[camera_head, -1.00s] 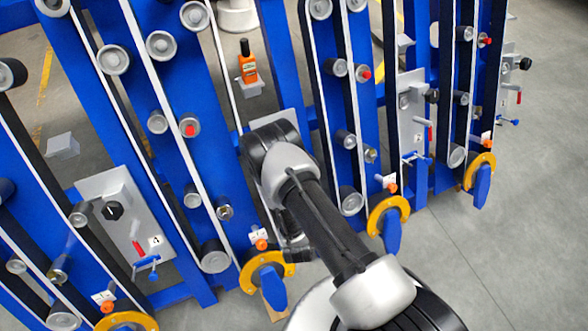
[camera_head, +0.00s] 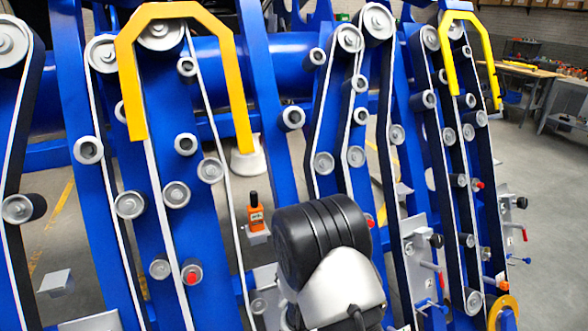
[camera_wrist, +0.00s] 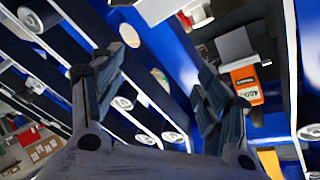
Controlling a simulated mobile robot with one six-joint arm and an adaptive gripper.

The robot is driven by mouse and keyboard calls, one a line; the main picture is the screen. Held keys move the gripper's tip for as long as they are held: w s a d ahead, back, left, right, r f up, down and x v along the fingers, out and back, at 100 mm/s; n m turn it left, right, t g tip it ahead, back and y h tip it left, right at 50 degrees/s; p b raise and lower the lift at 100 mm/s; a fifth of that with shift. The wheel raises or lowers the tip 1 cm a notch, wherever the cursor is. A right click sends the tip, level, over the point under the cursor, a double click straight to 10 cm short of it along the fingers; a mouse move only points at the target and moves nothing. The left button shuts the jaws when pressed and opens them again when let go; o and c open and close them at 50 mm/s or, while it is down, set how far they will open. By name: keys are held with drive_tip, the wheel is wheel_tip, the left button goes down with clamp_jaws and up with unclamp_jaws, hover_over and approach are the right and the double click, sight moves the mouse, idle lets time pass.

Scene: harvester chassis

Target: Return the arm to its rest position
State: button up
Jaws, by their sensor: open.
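My gripper (camera_wrist: 158,75) shows in the wrist view with its two dark fingers spread apart and nothing between them. In the head view, a black and silver part of my arm (camera_head: 325,255) stands at the lower middle, in front of the blue chassis (camera_head: 222,75). My gripper is hidden or out of frame there. An orange bottle with a black cap (camera_head: 256,217) stands on a small grey ledge (camera_head: 257,237) left of my arm. An orange bottle (camera_wrist: 245,84) also shows in the wrist view, right of the right finger, not held.
Belts run over several grey rollers (camera_head: 176,194) on the chassis. Yellow guards (camera_head: 129,85) stick out at the upper left and upper right (camera_head: 449,60). Valve panels with levers (camera_head: 424,262) sit at the right. Open floor (camera_head: 560,225) and a workbench (camera_head: 525,70) lie further right.

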drive_tip(key=s+d+r+n+g, duration=0.1)
drive_tip(key=s+d+r, duration=0.15)
drive_tip(key=r, duration=0.45)
drive_tip(key=s+d+r+n+g+y, duration=0.1)
drive_tip(key=s+r+n+g, duration=0.1)
drive_tip(key=s+r, duration=0.35)
drive_tip(key=s+d+r+n+g, duration=0.1)
drive_tip(key=s+d+r, duration=0.1)
drive_tip(key=r, duration=0.6)
drive_tip(key=s+d+r+n+g, duration=0.1)
drive_tip(key=s+d+r+g, duration=0.1)
drive_tip(key=s, duration=1)
drive_tip(key=s+d+r+n+g+h, duration=0.1)
drive_tip(key=s+d+r, duration=0.3)
drive_tip(key=s, duration=0.9)
drive_tip(key=shift+d+n+g, duration=0.7)
drive_tip(key=shift+d+n, duration=0.1)
drive_tip(key=shift+d, duration=0.05)
